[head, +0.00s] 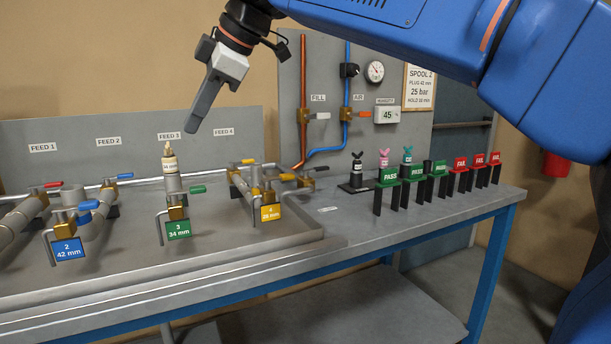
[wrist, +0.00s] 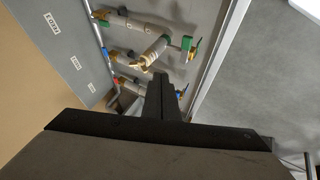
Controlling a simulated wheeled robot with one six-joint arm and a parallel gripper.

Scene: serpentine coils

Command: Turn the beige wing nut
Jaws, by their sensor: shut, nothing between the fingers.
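The beige wing nut (head: 168,148) tops a beige plug, labelled with its size, that stands on the upright grey pipe end (head: 173,183) at feed 3, behind the green "3 34 mm" tag (head: 178,230). In the wrist view the beige wing nut (wrist: 146,62) shows just beyond my fingertips. My gripper (head: 194,130) hangs above and to the right of it in the head view, tilted down to the left. Its fingers are shut and empty, also seen in the wrist view (wrist: 162,80). It is apart from the wing nut.
Black, pink and teal wing-nut plugs (head: 384,157) stand at the back right, near green PASS and red FAIL tags (head: 460,162). Valve handles and pipes, including the yellow-handled valve (head: 240,170), flank feed 3.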

